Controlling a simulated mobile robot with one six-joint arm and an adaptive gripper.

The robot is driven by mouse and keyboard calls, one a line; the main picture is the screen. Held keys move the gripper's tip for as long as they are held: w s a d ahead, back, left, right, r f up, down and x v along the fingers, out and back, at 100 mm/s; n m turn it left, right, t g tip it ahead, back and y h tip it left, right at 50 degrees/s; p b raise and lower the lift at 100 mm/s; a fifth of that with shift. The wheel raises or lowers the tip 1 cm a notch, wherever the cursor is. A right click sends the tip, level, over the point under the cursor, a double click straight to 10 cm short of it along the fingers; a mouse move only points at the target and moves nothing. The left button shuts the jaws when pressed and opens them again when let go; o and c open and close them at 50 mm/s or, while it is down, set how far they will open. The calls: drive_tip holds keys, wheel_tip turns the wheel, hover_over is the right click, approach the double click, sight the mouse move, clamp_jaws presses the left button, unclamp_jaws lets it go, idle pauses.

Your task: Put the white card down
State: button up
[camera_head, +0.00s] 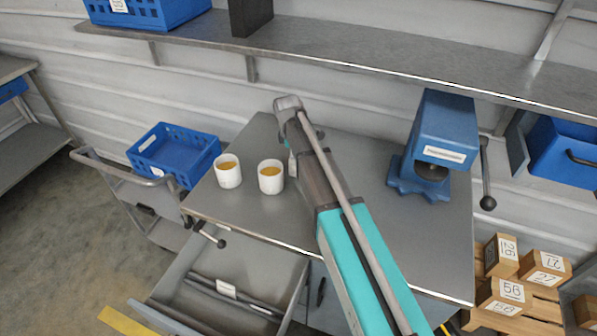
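My arm reaches from the bottom of the view up over the grey workbench (375,190). Its far end (288,104) is above the back left part of the bench top. The fingers of my gripper are hidden behind the arm, so I cannot see whether they are open or shut. A small white patch (292,165) shows at the left edge of the arm, just above the right cup. It is mostly covered, and I cannot tell whether it is the white card. No other white card shows clearly.
Two white cups (228,177) (270,183) with yellow-orange contents stand left of my arm. A blue press (433,150) with a lever stands at the back right. A drawer (235,285) is open in front. A shelf (380,52) runs behind. Bench right of my arm is clear.

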drive_tip(key=shift+f, duration=0.1)
drive_tip(key=shift+s+d+f+b, duration=0.1)
drive_tip(key=shift+d+f+b, duration=0.1)
drive_tip(key=shift+f+b, duration=0.65)
drive_tip(key=shift+d+f+b, duration=0.15)
drive_tip(key=shift+f+b, duration=0.65)
drive_tip(key=shift+b, duration=0.1)
drive_tip(key=shift+s+d+f+b, duration=0.1)
drive_tip(key=shift+d+f+b, duration=0.1)
drive_tip(key=shift+f+b, duration=0.65)
drive_tip(key=shift+r, duration=0.1)
clamp_jaws()
